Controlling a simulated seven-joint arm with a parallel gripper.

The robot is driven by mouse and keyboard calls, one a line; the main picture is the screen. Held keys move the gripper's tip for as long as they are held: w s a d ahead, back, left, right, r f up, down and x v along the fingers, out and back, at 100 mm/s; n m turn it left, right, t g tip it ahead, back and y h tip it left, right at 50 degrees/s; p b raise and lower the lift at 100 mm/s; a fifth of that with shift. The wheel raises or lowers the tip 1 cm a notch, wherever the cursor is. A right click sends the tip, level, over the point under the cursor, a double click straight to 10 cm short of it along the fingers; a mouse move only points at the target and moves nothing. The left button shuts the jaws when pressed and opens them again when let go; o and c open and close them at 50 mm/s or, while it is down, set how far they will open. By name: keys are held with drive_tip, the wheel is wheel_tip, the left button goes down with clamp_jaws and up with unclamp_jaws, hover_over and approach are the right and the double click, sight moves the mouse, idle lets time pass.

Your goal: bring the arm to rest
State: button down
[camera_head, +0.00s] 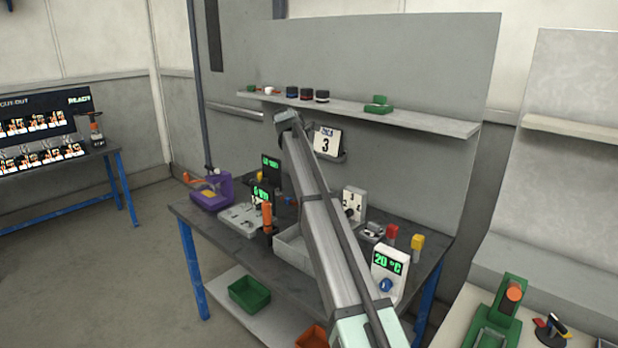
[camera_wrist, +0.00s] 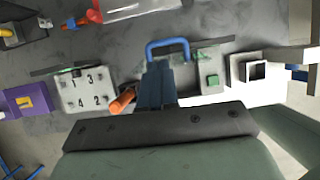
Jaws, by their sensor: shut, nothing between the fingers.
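My arm reaches from the bottom right of the head view up over the workbench (camera_head: 275,270), its far end in front of the back panel below the shelf. My gripper does not show clearly there. In the wrist view the dark fingers of my gripper (camera_wrist: 160,68) are together, with nothing seen held between them. A blue loop (camera_wrist: 168,46) shows just beyond the fingertips; I cannot tell whether it touches them.
A shelf (camera_head: 420,120) with small items runs along the panel. The bench holds a purple device (camera_head: 212,192), a numbered board (camera_wrist: 87,90), an orange-handled tool (camera_head: 267,215) and a 20 °C display unit (camera_head: 388,268). A green bin (camera_head: 249,294) stands below. Floor at left is clear.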

drive_tip(key=s+a+f+m+t+y, duration=0.1)
drive_tip(key=s+a+f+t, duration=0.1)
drive_tip(key=a+f, duration=0.8)
drive_tip(key=s+a+f+m+t+y, duration=0.1)
drive_tip(key=a+f+m+t, duration=0.1)
drive_tip(key=a+f, duration=0.8)
drive_tip(key=s+a+f+m, duration=0.1)
drive_tip(key=s+a+f, duration=0.25)
drive_tip(key=f, duration=0.35)
drive_tip(key=s+a+f+m, duration=0.2)
drive_tip(key=s+f, duration=0.2)
drive_tip(key=f, duration=0.4)
drive_tip(key=s+d+f+m+g, duration=0.7)
drive_tip(key=s+d+f+m, duration=0.2)
drive_tip(key=s+d+f, duration=1.7)
drive_tip(key=s+d+f+m+g, duration=0.2)
drive_tip(key=s+d+f+m, duration=0.15)
drive_tip(key=s, duration=0.45)
drive_tip(key=s+d+f+m+g, duration=0.15)
drive_tip(key=s+d+f, duration=0.25)
drive_tip(key=s, duration=0.4)
drive_tip(key=s+d+m+g, duration=0.2)
drive_tip(key=s+m, duration=0.1)
drive_tip(key=s, duration=0.7)
drive_tip(key=s+d+m+g+y, duration=0.1)
drive_tip(key=s+m, duration=0.3)
drive_tip(key=s, duration=0.6)
drive_tip(key=shift+s+d+f+g+y, duration=0.2)
drive_tip(key=shift+s+d+g+y, duration=0.1)
drive_tip(key=shift+d+g, duration=0.05)
